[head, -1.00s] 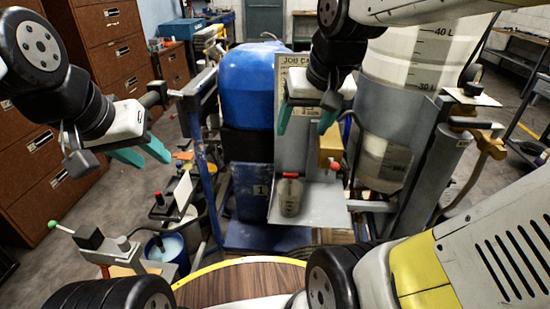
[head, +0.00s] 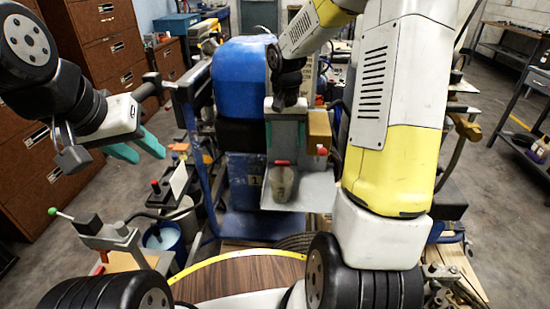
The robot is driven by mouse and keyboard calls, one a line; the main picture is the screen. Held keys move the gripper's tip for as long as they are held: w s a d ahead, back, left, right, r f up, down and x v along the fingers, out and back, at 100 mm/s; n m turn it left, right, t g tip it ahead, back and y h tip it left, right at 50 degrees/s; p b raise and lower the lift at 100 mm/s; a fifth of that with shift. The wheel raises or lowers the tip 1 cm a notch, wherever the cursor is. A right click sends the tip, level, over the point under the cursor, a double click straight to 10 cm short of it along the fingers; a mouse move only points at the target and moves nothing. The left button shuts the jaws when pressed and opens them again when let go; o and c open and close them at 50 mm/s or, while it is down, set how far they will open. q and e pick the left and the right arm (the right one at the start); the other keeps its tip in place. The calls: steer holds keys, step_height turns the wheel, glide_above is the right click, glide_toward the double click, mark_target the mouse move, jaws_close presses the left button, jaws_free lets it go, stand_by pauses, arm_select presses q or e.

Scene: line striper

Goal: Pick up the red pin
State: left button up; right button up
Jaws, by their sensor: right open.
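Several small red items show, and I cannot tell for sure which is the red pin. A red ball-ended piece (head: 322,150) sits by the yellow-brown block on the grey bracket. A red bar (head: 283,163) lies across the top of a pale cup (head: 282,184). A short red upright piece (head: 102,256) stands at the lower left, below the green-tipped lever. My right gripper (head: 286,144) points down, open, in front of the grey plate, above the cup and left of the ball-ended piece. My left gripper (head: 139,151) is open and empty at the left, teal fingers apart.
A blue tank (head: 240,75) stands behind my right gripper. The yellow-brown block (head: 319,130) is close on its right. A lever with a green tip (head: 53,211) and a blue bucket (head: 163,243) are at the lower left. My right arm hides much of the right side.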

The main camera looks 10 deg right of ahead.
mark_target(282, 165)
steer(key=shift+m+g, duration=0.3)
steer(key=shift+g, duration=0.1)
steer(key=f, duration=0.2)
steer(key=w+f, duration=0.1)
steer(key=f, duration=0.2)
step_height(282, 165, down, 8)
steer(key=shift+a+f, duration=0.1)
steer(key=shift+a, duration=0.05)
jaws_close()
steer(key=shift+r, duration=0.2)
